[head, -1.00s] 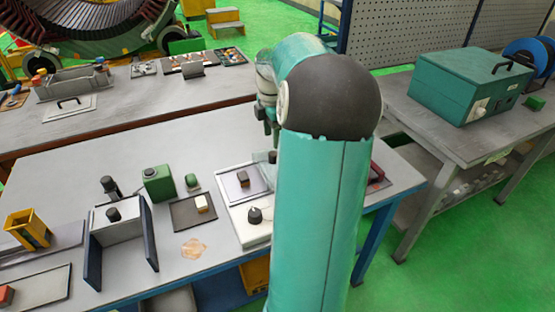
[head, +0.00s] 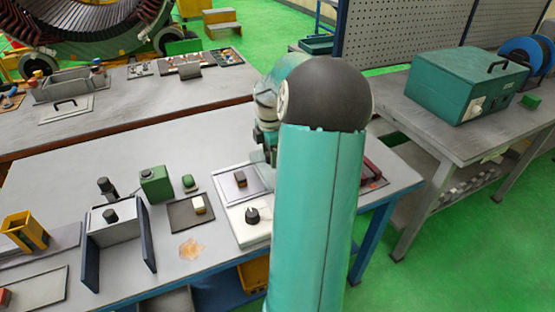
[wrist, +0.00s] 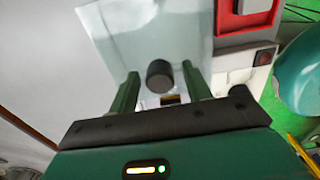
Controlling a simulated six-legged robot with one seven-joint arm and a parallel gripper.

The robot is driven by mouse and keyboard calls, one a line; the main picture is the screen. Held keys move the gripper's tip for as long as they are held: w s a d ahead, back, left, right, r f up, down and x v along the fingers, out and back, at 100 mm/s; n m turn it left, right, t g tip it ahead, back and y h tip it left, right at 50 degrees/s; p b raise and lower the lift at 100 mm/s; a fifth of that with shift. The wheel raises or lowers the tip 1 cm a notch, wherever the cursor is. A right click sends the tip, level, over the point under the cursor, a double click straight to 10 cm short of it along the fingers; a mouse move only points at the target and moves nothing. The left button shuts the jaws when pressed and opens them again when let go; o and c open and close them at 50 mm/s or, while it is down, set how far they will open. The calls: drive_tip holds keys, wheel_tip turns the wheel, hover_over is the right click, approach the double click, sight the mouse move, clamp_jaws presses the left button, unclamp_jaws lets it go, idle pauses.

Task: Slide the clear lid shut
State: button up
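The clear lid (wrist: 112,50) is a pale, see-through panel filling the upper middle of the wrist view, with a round black knob (wrist: 160,76) on it. My gripper (wrist: 160,88) has its two green fingers apart, one on each side of the knob, with a visible gap on both sides. I cannot tell how far the fingertips reach down beside the knob. In the head view my arm hides most of the lid and the fingertips. A white unit (head: 232,226) with a grey plate, a small brown block (head: 240,180) and a black knob (head: 252,215) stands just left of my arm.
A red-framed part (wrist: 246,18) lies right of the lid. A teal case (head: 465,85) sits on the right table.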

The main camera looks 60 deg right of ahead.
sight(260, 165)
drive_tip(key=shift+f, duration=0.2)
drive_tip(key=c, duration=0.6)
drive_tip(key=shift+o, duration=0.2)
drive_tip(key=shift+a, duration=0.15)
drive_tip(key=shift+w+a+f, duration=0.1)
drive_tip(key=shift+w+a, duration=0.3)
drive_tip(key=shift+a, duration=0.25)
drive_tip(key=shift+w+a+f, duration=0.1)
drive_tip(key=shift+w+a, duration=0.25)
drive_tip(key=shift+a, duration=0.3)
drive_tip(key=shift+w+a, duration=0.75)
drive_tip(key=shift+a, duration=0.5)
drive_tip(key=shift+w+a, duration=0.7)
drive_tip(key=shift+a, duration=0.5)
drive_tip(key=shift+w+a, duration=0.75)
drive_tip(key=shift+a, duration=0.5)
drive_tip(key=o, duration=0.7)
drive_tip(key=shift+c, duration=0.5)
drive_tip(key=shift+r, duration=0.1)
